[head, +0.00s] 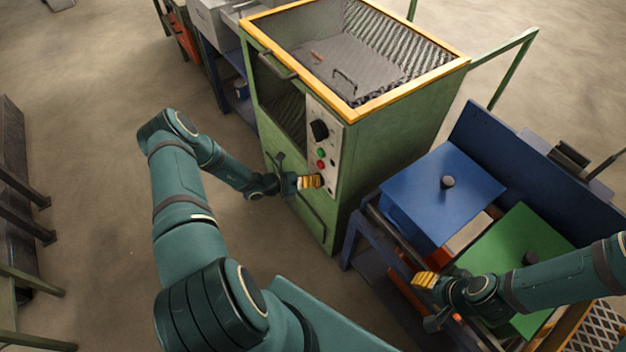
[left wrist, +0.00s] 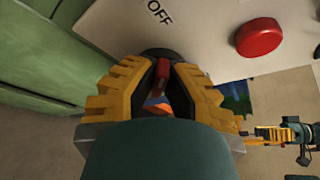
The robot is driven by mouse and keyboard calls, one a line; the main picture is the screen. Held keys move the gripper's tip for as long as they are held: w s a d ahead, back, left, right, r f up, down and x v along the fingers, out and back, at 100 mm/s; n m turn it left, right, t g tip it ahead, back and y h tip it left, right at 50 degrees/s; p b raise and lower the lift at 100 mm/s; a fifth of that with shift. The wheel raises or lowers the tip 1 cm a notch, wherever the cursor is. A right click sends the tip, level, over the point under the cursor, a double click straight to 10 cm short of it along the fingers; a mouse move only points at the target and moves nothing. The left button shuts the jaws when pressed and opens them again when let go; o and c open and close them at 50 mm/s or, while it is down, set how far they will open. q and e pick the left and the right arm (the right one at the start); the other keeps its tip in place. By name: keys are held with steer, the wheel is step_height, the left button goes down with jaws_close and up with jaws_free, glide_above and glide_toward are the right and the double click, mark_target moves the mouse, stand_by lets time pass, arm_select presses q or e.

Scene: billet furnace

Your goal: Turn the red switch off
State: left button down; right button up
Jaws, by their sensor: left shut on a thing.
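My left gripper (head: 311,182) is at the lower part of the light control panel (head: 329,128) on the green furnace. In the left wrist view, the yellow fingers of this gripper (left wrist: 160,88) are closed around the red switch (left wrist: 162,70), which sits on a dark round base below the printed word OFF. In the head view the fingers hide the switch. My right gripper (head: 425,281) is over the bench at the lower right, away from the panel. Its finger gap is too small to read.
Above the switch on the panel are a red button (head: 320,165), a green button (head: 320,152) and a black knob (head: 319,129). A blue box (head: 440,188) and a green-lidded box (head: 515,250) stand on the bench. Open floor lies left of the furnace.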

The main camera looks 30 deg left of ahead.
arm_select(q)
steer(key=c, duration=1)
jaws_free()
steer(key=v, duration=1.2)
steer(key=shift+d, duration=0.1)
steer(key=s+d+m+g, duration=0.3)
steer(key=d+m+g, duration=0.3)
steer(key=d+m, duration=0.3)
steer(key=s+d+m+g, duration=0.3)
steer(key=d+m+g, duration=0.2)
steer(key=d+m, duration=0.45)
steer(key=d+r+m+y, duration=0.2)
steer(key=d+m, duration=0.1)
steer(key=m, duration=0.3)
steer(key=s+d+r+m+y, duration=0.1)
steer(key=d+m, duration=0.3)
steer(key=m, duration=0.1)
steer(key=s+d+r+m+t+y, duration=0.1)
steer(key=d+r+m+y, duration=0.1)
steer(key=d+m, duration=0.2)
steer(key=shift+d+r+m+y, duration=0.1)
steer(key=shift+r+m+y, duration=0.05)
steer(key=shift+m, duration=0.55)
steer(key=shift+d+r+m+y, duration=0.1)
steer(key=shift+r+m+y, duration=0.05)
steer(key=shift+m, duration=0.5)
